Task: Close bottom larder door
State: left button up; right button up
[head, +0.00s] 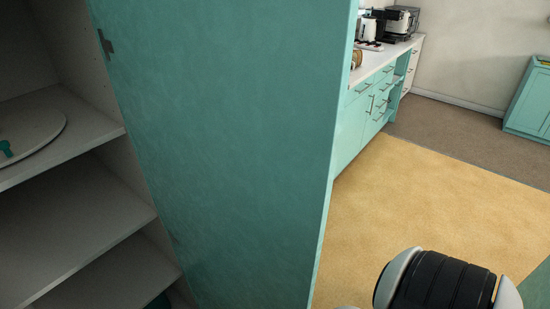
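A tall teal door (225,150) stands open across the middle of the head view, with a hinge (105,42) at its upper left. Its top and bottom run out of frame, so I cannot tell whether it is the bottom larder door. To its left is the open larder with pale shelves (75,220). Part of my arm (440,283), black and white, shows at the bottom right, beyond the door's free edge. Neither gripper is in view.
A round pale board (30,135) lies on the upper visible shelf. A teal counter (375,100) with a coffee machine (402,22) stands behind the door. Another teal panel (538,290) cuts the lower right corner. The tan floor (430,200) between is clear.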

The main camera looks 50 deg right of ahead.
aim_at(234, 110)
jog(key=l+u, duration=0.15)
jog(key=l, duration=0.25)
jog(key=k+l+u, duration=0.1)
jog(key=l, duration=0.3)
jog(key=k+l+u, duration=0.15)
jog(key=l, duration=0.25)
jog(key=l+u, duration=0.1)
jog(key=l, duration=0.3)
jog(key=k+l+u, duration=0.15)
jog(key=l, duration=0.2)
